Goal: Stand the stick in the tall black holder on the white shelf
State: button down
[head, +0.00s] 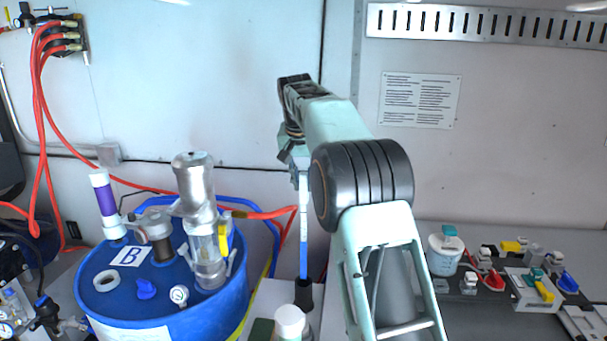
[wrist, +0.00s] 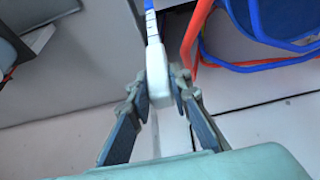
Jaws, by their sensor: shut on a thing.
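The stick (head: 303,215) hangs upright below my gripper (head: 298,162) in the head view, pale above and blue toward its lower end. The tall black holder (head: 304,294) stands directly under it on the white shelf (head: 271,299). The stick's blue lower end meets the holder's mouth in the picture; I cannot tell whether it is inside or just above. In the wrist view, my gripper (wrist: 161,88) is shut on the stick's thick white part (wrist: 158,72), and the blue part (wrist: 149,5) runs off the top edge. The holder is not clear there.
A blue drum (head: 180,318) with a clear cylinder (head: 207,255) and a purple-banded tube (head: 105,205) stands left of the shelf. Red and blue hoses (head: 272,215) pass behind the stick. A white-capped bottle (head: 289,322) stands near the holder.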

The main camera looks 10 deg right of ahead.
aim_at(303, 202)
jog(key=shift+f+b, duration=2.55)
jog(key=shift+f, duration=1.4)
jog(key=c, duration=1.7)
grip_release()
jog(key=v, duration=1.2)
jog(key=shift+a, duration=0.1)
